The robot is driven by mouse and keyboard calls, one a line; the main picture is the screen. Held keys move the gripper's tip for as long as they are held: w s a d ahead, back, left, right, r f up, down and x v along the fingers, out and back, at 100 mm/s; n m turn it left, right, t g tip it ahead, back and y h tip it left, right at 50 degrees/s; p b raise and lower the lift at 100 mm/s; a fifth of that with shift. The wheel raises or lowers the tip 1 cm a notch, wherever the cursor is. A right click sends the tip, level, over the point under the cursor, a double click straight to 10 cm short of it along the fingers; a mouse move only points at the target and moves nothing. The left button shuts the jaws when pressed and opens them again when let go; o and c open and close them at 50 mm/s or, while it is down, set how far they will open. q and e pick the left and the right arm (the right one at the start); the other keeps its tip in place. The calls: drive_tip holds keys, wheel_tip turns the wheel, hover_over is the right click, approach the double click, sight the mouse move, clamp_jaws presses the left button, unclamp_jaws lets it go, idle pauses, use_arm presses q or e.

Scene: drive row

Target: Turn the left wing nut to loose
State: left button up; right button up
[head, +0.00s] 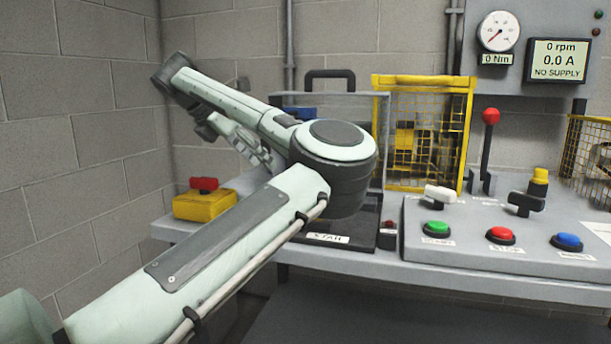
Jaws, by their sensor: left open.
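I cannot make out for sure which piece is the left wing nut; it may be hidden behind my arm. A red wing-shaped handle (204,185) sits on a yellow block (205,205) at the left end of the bench. A white T-shaped knob (438,193) and a black T-shaped knob (525,203) stand on the grey console. My left arm crosses the view, and its forearm folds back to the upper left. My left gripper (262,158) is open and seems empty, above and to the right of the yellow block. My right gripper is not in view.
A case with a black handle (330,76) stands behind my elbow, partly covered. A yellow mesh guard (470,130) is right of it. A red-topped lever (490,118) rises behind the console (415,260). Green, red and blue buttons line its front. Grey block walls close the left and back.

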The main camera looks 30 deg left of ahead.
use_arm(q)
drive_tip(key=x, duration=0.8)
drive_tip(key=shift+w+d+r, duration=0.25)
drive_tip(key=shift+d+r, duration=0.05)
drive_tip(key=shift+d, duration=0.05)
clamp_jaws()
